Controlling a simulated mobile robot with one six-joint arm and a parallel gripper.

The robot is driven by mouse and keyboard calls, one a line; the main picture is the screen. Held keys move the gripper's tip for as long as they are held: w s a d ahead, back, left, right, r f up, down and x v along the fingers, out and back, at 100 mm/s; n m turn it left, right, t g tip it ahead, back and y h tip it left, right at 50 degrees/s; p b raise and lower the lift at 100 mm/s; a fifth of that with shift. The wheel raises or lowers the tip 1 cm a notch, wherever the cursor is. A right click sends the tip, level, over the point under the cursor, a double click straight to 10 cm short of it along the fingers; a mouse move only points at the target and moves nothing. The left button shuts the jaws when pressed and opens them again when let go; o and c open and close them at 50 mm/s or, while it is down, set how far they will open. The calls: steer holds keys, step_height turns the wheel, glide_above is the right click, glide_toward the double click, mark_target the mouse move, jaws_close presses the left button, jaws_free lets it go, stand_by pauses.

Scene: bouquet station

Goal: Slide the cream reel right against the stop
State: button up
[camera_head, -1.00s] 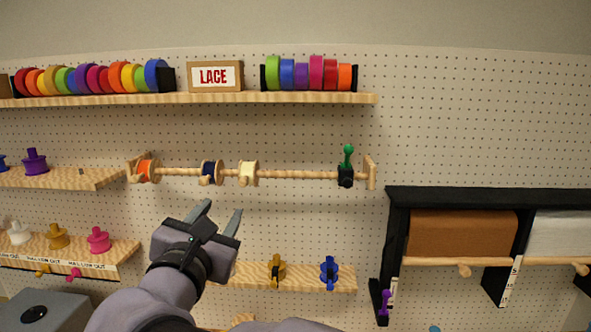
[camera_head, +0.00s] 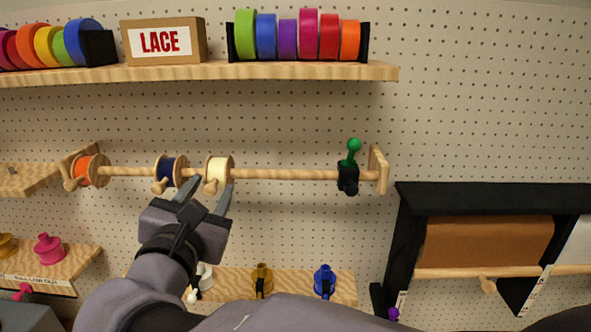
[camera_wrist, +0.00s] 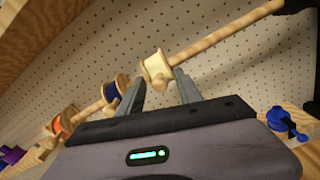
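The cream reel (camera_head: 218,170) is on a horizontal wooden rod (camera_head: 285,174), right of a navy reel (camera_head: 171,170) and an orange reel (camera_head: 90,170). A black clamp with a green knob, the stop (camera_head: 348,176), sits near the rod's right end, with bare rod between it and the cream reel. My gripper (camera_head: 211,190) is open just below and in front of the cream reel. In the wrist view the cream reel (camera_wrist: 157,70) shows just beyond and between the fingertips (camera_wrist: 160,82). I cannot tell whether the fingers touch it.
A shelf (camera_head: 250,70) with ribbon rolls and a LACE box (camera_head: 163,41) is above the rod. A lower shelf (camera_head: 295,284) holds yellow and blue pieces. A black rack with brown paper (camera_head: 485,242) stands at the right. Each reel has a wooden peg at its front.

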jaws_close()
stand_by(1.3)
